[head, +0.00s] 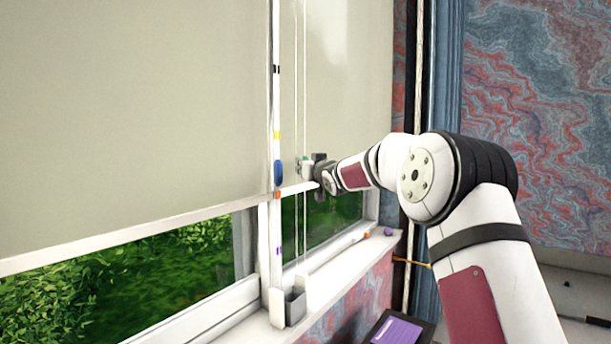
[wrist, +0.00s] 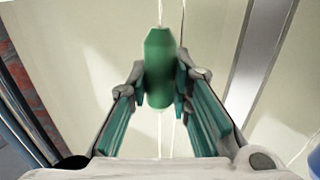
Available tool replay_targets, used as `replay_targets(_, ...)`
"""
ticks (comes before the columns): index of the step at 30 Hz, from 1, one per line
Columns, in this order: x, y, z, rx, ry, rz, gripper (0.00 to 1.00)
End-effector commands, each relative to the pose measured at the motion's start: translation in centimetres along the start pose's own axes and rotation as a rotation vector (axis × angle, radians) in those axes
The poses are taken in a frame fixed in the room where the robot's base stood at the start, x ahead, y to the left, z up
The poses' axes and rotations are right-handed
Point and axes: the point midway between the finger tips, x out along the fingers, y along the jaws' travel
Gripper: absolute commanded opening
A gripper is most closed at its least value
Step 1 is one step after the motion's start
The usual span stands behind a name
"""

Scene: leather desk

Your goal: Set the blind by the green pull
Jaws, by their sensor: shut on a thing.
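The green pull (wrist: 160,65) hangs on a thin white cord in the wrist view. My gripper (wrist: 161,88) is shut on it, one finger at each side. In the head view my gripper (head: 309,168) is at the cords by the window, and only a small bit of the green pull (head: 305,158) shows there. The cream blind (head: 130,110) covers the upper window, its bottom bar sloping across the picture. A white upright strip (head: 276,100) beside the cords has black, yellow, orange and purple marks. A blue piece (head: 279,173) sits on it, between the yellow and orange marks.
A small grey box (head: 294,306) stands at the strip's foot. A white rod with orange ends (head: 338,250) and a purple item (head: 388,232) lie on the sill (head: 340,268). A blue curtain (head: 447,80) hangs at right. A purple-faced flat object (head: 397,331) is below the sill.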

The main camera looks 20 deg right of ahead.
Motion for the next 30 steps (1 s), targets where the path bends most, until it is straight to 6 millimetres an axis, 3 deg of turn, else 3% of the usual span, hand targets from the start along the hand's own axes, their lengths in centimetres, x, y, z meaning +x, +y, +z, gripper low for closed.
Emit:
replay_targets(9, 0.0, 0.0, -0.1, -0.001, 0.0, 0.0, 0.0)
replay_targets(10, 0.0, 0.0, -0.1, -0.001, 0.0, 0.0, 0.22)
replay_targets(12, 0.0, 0.0, 0.0, -0.001, -0.001, 0.0, 0.37)
replay_targets(13, 0.0, 0.0, 0.0, 0.0, -0.001, 0.0, 0.41)
replay_targets(23, -0.1, 0.0, 0.0, 0.0, -0.001, 0.0, 0.41)
replay_targets(30, -2.3, 0.1, -0.1, -0.001, -0.001, 0.001, 0.41)
